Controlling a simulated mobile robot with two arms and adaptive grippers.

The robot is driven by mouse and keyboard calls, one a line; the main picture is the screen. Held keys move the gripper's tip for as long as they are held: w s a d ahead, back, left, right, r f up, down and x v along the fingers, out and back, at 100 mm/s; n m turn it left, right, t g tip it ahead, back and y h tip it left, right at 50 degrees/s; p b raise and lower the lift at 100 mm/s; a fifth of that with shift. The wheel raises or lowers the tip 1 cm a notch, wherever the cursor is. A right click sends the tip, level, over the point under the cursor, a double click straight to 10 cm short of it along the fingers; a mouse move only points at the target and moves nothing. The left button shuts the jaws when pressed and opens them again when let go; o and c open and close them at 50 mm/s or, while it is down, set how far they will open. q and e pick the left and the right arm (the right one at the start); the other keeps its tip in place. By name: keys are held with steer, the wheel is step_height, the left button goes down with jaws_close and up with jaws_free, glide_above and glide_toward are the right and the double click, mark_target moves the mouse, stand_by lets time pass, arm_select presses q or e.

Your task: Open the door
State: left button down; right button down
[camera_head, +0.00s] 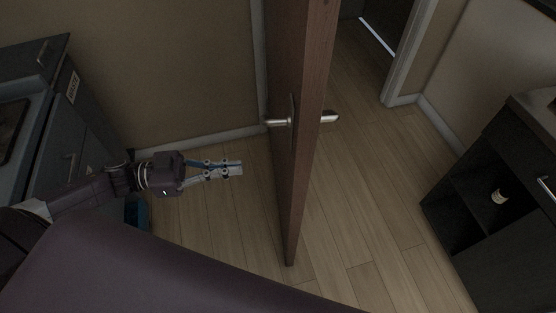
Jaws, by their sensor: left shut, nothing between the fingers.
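The brown wooden door (312,65) stands ajar in the middle of the view, seen nearly edge-on. Floor shows on both sides of it. It has a silver lever handle (278,122) on its left face and another lever (330,118) on its right side. My left gripper (240,168) is shut and empty. It is to the left of the door, lower in the picture than the left lever, and apart from the door. My right gripper is not in view.
A dark grey cabinet (98,120) stands at the left behind my left arm. A black vanity with open shelves (470,195) stands at the right, with a small bottle (499,197) inside. Wooden floor (365,220) lies clear between door and vanity. A doorway opens at the back.

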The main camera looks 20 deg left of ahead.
mark_target(293, 162)
arm_select(q)
steer(key=p+x, duration=0.2)
steer(key=x, duration=0.8)
steer(key=shift+w, duration=0.1)
steer(key=shift+w+d+f+p, duration=0.1)
steer(key=shift+w+d+p, duration=0.25)
steer(key=shift+d, duration=0.25)
